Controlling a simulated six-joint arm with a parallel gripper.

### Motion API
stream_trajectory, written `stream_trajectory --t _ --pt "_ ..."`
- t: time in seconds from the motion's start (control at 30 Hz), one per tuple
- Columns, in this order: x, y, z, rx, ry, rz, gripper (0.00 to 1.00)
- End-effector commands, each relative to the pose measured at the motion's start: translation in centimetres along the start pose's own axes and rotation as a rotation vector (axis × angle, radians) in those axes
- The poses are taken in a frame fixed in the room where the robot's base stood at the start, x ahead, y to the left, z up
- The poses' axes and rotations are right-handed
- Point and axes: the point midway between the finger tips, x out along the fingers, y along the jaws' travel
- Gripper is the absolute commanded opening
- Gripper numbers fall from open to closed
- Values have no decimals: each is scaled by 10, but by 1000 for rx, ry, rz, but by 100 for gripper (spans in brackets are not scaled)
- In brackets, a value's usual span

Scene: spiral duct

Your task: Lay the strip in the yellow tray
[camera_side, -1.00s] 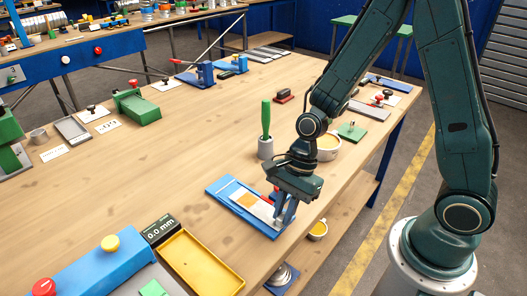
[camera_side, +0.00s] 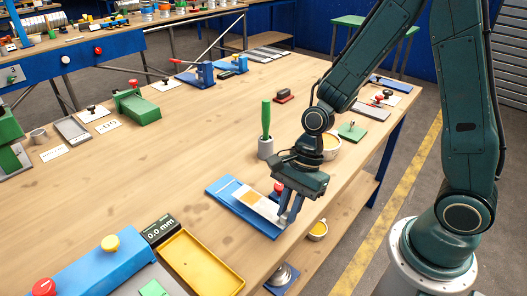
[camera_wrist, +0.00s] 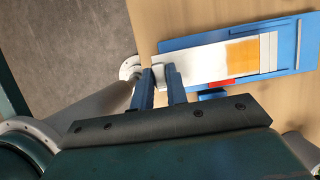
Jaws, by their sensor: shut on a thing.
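The strip (camera_side: 249,198) is white with an orange patch. It lies along a blue fixture (camera_side: 225,188) near the table's right edge. In the wrist view the strip (camera_wrist: 205,62) stretches to the right over the blue fixture (camera_wrist: 305,45), its near end at my fingers. My gripper (camera_side: 286,216) is low at the fixture's near end, shut on that end of the strip; its fingers also show in the wrist view (camera_wrist: 161,74). The yellow tray (camera_side: 200,263) is empty, at the table's front edge, left of and nearer than the fixture.
A red knob (camera_side: 278,188) stands beside the strip. A grey cup with a green-handled tool (camera_side: 265,146) and an orange-filled bowl (camera_side: 328,146) are behind. A blue device (camera_side: 85,275) and a 0.0 mm display (camera_side: 160,230) stand by the tray. The table's middle is clear.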

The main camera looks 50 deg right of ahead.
Motion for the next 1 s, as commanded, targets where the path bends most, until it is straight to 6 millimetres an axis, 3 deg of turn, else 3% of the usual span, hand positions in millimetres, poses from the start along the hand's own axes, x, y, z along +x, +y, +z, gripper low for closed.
stream_trajectory --t 1.0 --pt "-49 0 20 0 0 -1 0"
